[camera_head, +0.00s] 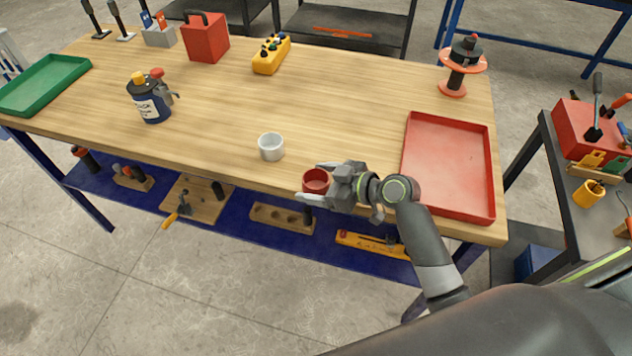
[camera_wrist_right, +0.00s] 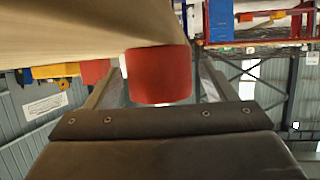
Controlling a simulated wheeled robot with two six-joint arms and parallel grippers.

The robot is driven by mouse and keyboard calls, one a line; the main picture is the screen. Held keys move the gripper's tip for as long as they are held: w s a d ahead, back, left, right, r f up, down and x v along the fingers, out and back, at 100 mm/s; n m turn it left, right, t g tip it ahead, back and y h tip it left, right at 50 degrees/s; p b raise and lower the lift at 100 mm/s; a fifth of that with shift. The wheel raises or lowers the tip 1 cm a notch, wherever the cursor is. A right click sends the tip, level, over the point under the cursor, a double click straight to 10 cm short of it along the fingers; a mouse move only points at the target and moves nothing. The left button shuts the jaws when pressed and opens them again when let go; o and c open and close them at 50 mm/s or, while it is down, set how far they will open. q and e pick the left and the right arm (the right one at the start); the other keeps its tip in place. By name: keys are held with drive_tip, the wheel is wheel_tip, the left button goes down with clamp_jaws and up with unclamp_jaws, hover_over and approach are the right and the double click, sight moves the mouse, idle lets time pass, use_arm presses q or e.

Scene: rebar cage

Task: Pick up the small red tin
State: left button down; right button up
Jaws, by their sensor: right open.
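The small red tin (camera_head: 316,181) is a short open-topped cylinder at the front edge of the wooden workbench. My right gripper (camera_head: 314,182) is open, with one finger on each side of the tin. In the right wrist view the red tin (camera_wrist_right: 158,76) sits between the two spread fingers, with a visible gap at the left finger. I cannot tell whether the right finger touches it. My left gripper does not show in either view.
A white cup (camera_head: 271,146) stands just left of the tin. A red tray (camera_head: 448,165) lies to the right, a green tray (camera_head: 42,84) far left. A blue bottle (camera_head: 150,103), yellow control box (camera_head: 271,54) and orange spool (camera_head: 461,66) stand further back. The bench centre is clear.

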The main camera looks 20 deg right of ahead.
drive_tip(key=shift+x, duration=1.25)
drive_tip(key=shift+c, duration=0.3)
drive_tip(key=c, duration=1)
